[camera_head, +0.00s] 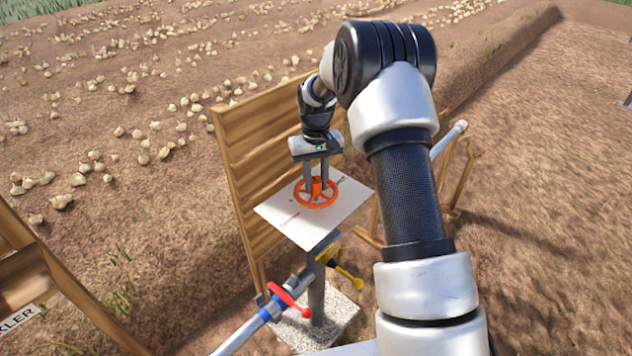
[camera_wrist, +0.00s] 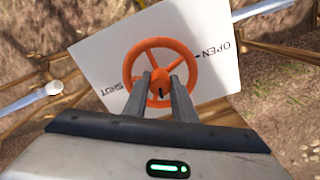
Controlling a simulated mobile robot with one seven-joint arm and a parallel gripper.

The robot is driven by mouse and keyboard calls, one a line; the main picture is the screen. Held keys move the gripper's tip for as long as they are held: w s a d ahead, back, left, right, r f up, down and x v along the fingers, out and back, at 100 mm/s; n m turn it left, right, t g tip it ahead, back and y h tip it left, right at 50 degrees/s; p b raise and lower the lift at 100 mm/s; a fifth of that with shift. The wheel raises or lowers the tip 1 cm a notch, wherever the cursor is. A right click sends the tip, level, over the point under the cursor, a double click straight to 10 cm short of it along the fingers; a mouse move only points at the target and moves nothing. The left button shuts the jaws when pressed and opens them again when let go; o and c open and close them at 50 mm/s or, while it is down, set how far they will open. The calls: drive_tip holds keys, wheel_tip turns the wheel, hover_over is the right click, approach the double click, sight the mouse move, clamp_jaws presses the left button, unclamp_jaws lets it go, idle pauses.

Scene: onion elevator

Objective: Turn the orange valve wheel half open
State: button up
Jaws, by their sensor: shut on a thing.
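The orange valve wheel (camera_head: 301,197) lies over a white plate (camera_head: 278,212) on a grey post. In the wrist view the wheel (camera_wrist: 189,55) shows its rim and spokes, and the plate (camera_wrist: 98,58) carries the words OPEN at upper right and SHUT at lower left. My gripper (camera_head: 316,183) reaches down to the wheel's middle from above. In the wrist view my gripper (camera_wrist: 160,84) has its two fingers on either side of the hub, shut on it. A dark mark shows at the hub between the fingertips. The fingers hide part of the near rim.
A wooden board (camera_head: 245,135) stands close behind the plate. Below are a red lever (camera_head: 285,297), a yellow lever (camera_head: 345,273) and a pale pipe (camera_head: 243,333). The post stands on a concrete block (camera_head: 345,318). A wooden frame (camera_head: 50,285) is at lower left.

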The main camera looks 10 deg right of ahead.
sight(316, 180)
drive_tip(key=shift+n, duration=1.3)
drive_tip(key=o, duration=1)
drive_tip(key=shift+o, duration=0.2)
wheel_tip(316, 180, up, 18)
drive_tip(key=p, duration=0.1)
drive_tip(key=shift+f, duration=0.25)
